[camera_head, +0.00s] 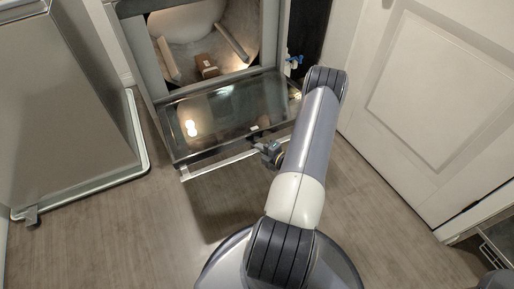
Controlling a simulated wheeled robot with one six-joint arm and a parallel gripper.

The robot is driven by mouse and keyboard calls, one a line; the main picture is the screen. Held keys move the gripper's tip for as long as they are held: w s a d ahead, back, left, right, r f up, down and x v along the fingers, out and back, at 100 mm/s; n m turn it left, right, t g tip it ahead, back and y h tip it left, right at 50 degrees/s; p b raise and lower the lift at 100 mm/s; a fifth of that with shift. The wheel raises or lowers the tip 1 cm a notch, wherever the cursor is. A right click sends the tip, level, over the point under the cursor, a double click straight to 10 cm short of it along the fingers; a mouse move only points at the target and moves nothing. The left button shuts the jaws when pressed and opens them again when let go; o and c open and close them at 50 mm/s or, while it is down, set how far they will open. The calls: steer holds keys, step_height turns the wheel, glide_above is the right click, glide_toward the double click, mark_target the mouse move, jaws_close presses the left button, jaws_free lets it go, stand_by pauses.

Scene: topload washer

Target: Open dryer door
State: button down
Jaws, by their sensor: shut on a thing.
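The dryer (277,28) stands at the top of the view, its opening showing a pale drum (236,38) inside. Its dark glass door (222,112) is hinged at the bottom and is lowered toward me, far from the opening. A long pale bar handle (214,167) runs along the door's outer edge. My gripper (266,147) is at the right part of that handle and is shut on it. The fingertips are small and partly hidden by my arm.
A grey appliance (65,100) stands at the left, with a pale frame (140,130) along its side. A white panelled door (430,90) is at the right. A brown block (207,66) lies inside the drum. Wooden floor (120,225) is clear at the lower left.

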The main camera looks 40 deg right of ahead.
steer(key=shift+r, duration=0.5)
steer(key=c, duration=1.8)
jaws_free()
steer(key=shift+c, duration=0.2)
steer(key=shift+f, duration=0.1)
